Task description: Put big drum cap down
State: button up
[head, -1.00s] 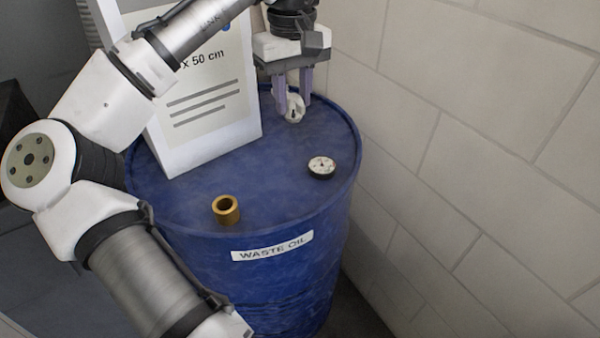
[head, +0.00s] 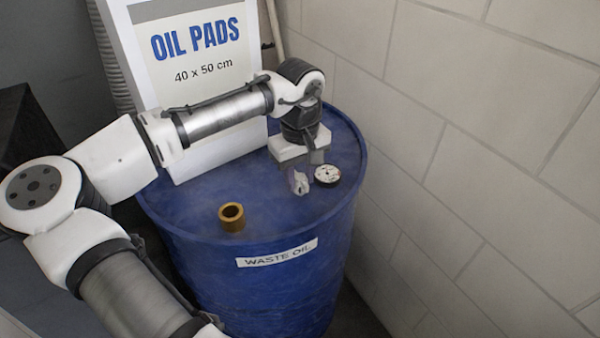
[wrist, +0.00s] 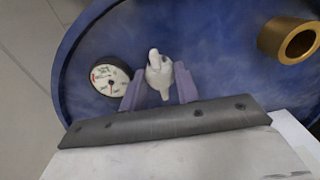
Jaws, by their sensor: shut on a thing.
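The big drum cap, a small pale, knobbed piece, shows between the purple fingers in the wrist view (wrist: 158,70). In the head view the cap (head: 301,186) is low over the top of the blue drum (head: 270,205), just left of a round gauge. My gripper (wrist: 158,90) is shut on the cap and points down at the drum top. In the head view my gripper (head: 305,172) is partly hidden by my wrist. I cannot tell whether the cap touches the lid.
The round dial gauge (head: 327,174) lies close to the right of the cap. A brass ring-shaped fitting (head: 231,217) stands near the drum's front edge. A white oil pads box (head: 205,75) stands at the back left. A block wall (head: 450,150) is on the right.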

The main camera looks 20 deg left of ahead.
aim_at(300, 177)
jog(key=shift+f, duration=0.1)
jog(key=o, duration=1.1)
notch_tip(300, 177, up, 12)
jog(key=shift+r+b, duration=0.15)
jog(key=shift+b, duration=0.4)
